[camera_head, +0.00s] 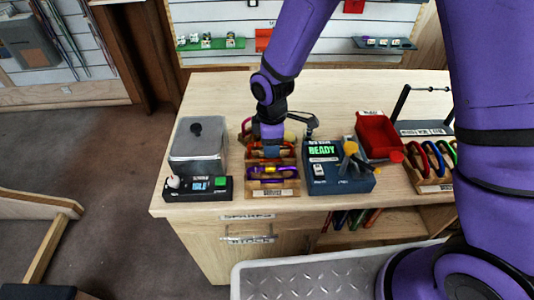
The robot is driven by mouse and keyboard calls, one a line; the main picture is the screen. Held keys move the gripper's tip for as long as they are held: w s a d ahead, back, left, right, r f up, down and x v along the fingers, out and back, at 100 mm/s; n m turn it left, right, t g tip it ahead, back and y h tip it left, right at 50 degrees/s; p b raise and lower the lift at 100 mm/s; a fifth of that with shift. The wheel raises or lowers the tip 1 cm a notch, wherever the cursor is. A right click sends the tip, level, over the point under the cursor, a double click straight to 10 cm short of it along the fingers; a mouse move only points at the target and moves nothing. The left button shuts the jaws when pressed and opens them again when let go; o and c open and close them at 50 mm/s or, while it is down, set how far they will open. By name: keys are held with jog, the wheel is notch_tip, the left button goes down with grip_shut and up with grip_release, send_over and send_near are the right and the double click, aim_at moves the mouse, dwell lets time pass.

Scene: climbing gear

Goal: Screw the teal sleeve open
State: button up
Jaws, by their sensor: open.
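My gripper (270,146) points down over the wooden carabiner rack (273,192) on the bench, and its jaws are small and partly hidden by the wrist. The rack holds several carabiners. The front one is a purple carabiner (287,171) with a yellow sleeve (270,170). Behind it, an orange-red carabiner (287,153) sits right under my gripper, with a small blue-teal patch at its middle. I cannot tell whether that patch is the teal sleeve or part of my gripper. The gripper is open, and I cannot see whether it touches the carabiner.
A grey lidded box (198,147) and a black button panel (195,190) stand left of the rack. Right of it are a dark blue device (340,180) showing "READY", a red bin (378,136) and another carabiner rack (432,185). The bench's back left is clear.

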jog(key=shift+w, duration=0.45)
jog(key=shift+r, duration=1.45)
jog(key=shift+s, duration=0.75)
